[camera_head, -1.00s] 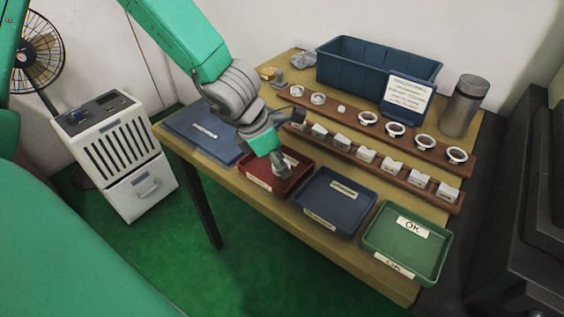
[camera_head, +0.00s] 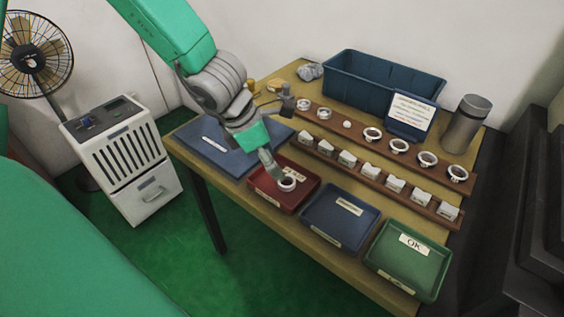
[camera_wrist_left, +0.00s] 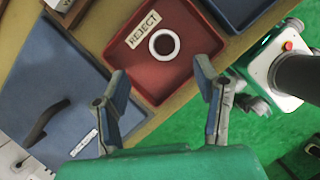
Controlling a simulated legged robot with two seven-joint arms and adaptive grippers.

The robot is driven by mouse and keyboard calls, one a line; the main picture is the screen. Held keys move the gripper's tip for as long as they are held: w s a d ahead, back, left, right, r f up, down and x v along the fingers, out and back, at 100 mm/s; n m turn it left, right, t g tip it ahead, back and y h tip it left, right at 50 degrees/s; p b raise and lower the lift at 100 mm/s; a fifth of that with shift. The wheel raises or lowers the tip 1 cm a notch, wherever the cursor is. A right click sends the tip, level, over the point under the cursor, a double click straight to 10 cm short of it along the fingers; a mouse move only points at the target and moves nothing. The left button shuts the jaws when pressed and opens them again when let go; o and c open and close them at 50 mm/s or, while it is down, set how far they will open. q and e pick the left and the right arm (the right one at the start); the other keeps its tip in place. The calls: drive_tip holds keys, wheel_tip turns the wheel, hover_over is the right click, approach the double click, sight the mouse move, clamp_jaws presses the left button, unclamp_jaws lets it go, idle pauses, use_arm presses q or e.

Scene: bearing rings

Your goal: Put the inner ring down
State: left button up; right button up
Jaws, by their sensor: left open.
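The inner ring (camera_head: 286,184) is a pale ring that lies in the red tray (camera_head: 308,205), marked REJECT. My left gripper (camera_head: 274,168) hangs over the tray near the ring. In the left wrist view its two fingers (camera_wrist_left: 160,80) are wide apart with nothing between them, and the ring lies beyond the fingertips. My right gripper is not in view.
A blue tray (camera_head: 310,222) and a green OK tray (camera_head: 440,286) stand to the right. A blue mat (camera_head: 238,156) lies to the left. Behind are wooden racks (camera_head: 390,182) with rings and small blocks, a deep blue bin (camera_head: 350,86) and a grey cylinder (camera_head: 462,128).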

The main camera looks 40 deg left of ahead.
use_arm(q)
drive_tip(key=p+v, duration=0.1)
drive_tip(key=v, duration=0.2)
drive_tip(key=p+v, duration=0.1)
drive_tip(key=v, duration=0.1)
drive_tip(key=shift+d+r+p, duration=0.15)
drive_tip(key=shift+d+p, duration=0.1)
drive_tip(key=shift+p, duration=0.1)
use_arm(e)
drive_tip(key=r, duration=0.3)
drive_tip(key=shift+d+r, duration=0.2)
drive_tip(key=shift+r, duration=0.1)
use_arm(q)
drive_tip(key=shift+a, duration=0.1)
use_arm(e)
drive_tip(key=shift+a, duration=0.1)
use_arm(q)
drive_tip(key=shift+a, duration=0.3)
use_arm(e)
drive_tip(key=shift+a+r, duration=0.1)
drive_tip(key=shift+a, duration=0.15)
